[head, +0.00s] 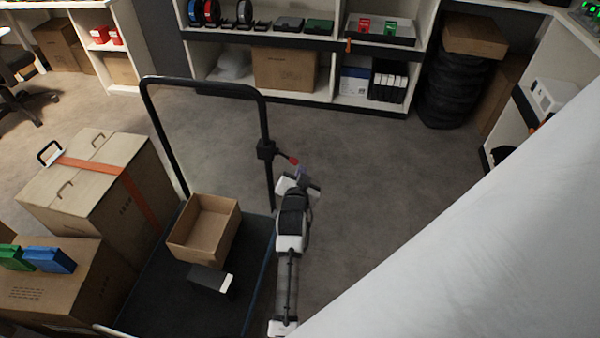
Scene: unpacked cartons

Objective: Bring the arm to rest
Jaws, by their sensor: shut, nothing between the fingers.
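My arm reaches up from the bottom middle of the head view, along the right side of a black platform cart (165,302). My gripper (299,178) is at the far end of the arm, small in the picture, close to the cart's upright handle (266,118) and a red-tipped lever (292,160). I cannot tell whether it touches them. It is shut and holds nothing.
An open, empty-looking carton (204,228) and a small dark box with a white end (210,280) are on the cart. Closed cartons (100,180) stand at left. Shelves (270,98) and stacked tires (452,88) line the back. Floor (370,170) right of my gripper is clear.

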